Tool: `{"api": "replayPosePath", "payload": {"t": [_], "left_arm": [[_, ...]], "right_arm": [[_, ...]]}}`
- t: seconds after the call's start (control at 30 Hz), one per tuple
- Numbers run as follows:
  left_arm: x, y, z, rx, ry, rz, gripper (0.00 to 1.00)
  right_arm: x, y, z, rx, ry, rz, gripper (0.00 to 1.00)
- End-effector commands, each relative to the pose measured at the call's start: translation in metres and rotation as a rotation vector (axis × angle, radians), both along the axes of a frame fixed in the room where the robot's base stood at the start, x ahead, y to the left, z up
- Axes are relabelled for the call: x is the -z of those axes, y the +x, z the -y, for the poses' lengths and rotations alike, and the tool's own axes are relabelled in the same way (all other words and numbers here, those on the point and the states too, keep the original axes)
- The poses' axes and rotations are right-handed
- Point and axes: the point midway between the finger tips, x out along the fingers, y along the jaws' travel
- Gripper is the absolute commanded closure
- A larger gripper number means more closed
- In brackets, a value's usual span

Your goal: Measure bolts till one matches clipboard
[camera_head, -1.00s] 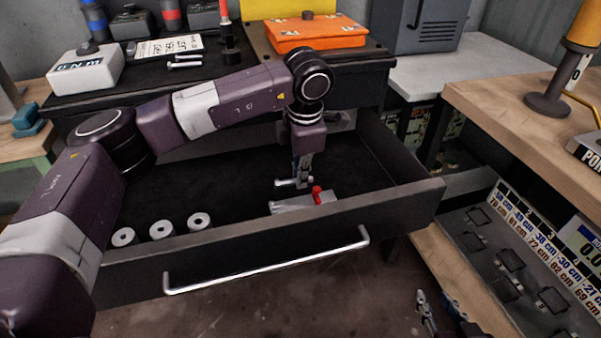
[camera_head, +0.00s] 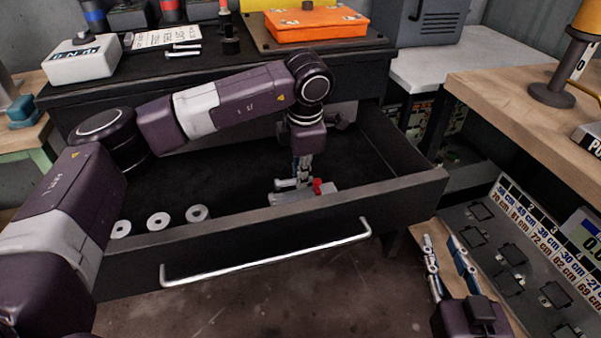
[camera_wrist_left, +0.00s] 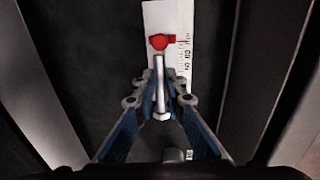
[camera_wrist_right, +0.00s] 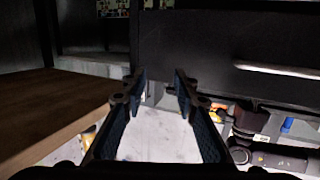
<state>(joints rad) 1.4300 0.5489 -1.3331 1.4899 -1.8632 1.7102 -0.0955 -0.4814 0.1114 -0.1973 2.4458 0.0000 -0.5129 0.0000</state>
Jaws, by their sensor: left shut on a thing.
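My left gripper (camera_head: 303,180) reaches into the open drawer and is shut on a silver bolt (camera_wrist_left: 160,80). In the left wrist view the bolt lies lengthwise over a white measuring gauge (camera_wrist_left: 183,14) with a printed scale. Its tip is close to the red slider (camera_wrist_left: 159,42); I cannot tell whether they touch. The gauge (camera_head: 290,198) and red slider (camera_head: 318,187) also show in the head view. A white printed sheet (camera_head: 165,38), perhaps the clipboard, lies on the bench with bolts (camera_head: 183,51) beside it. My right gripper (camera_head: 449,243) is open and empty, right of the drawer.
Several metal rings (camera_head: 158,221) stand in the drawer's front left. The drawer front (camera_head: 240,249) has a long handle. A white button box (camera_head: 82,62) and an orange case (camera_head: 317,22) are on the bench. A labelled panel (camera_head: 515,260) lies at the right.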

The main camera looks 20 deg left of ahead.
Motion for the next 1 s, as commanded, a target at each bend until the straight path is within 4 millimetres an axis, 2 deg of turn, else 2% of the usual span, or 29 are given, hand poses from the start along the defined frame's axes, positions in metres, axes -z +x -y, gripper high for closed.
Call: {"api": "replayPosePath", "payload": {"t": [0.5, 1.0], "left_arm": [[0.018, 0.001, 0.0, -0.001, 0.0, 0.001, 1.0], [0.034, 0.0, 0.0, -0.001, 0.0, 0.001, 1.0]], "right_arm": [[-0.05, 0.004, -0.008, -0.015, 0.058, 0.227, 0.73], [-0.099, -0.005, -0.012, -0.027, 0.117, 0.445, 0.73]]}}
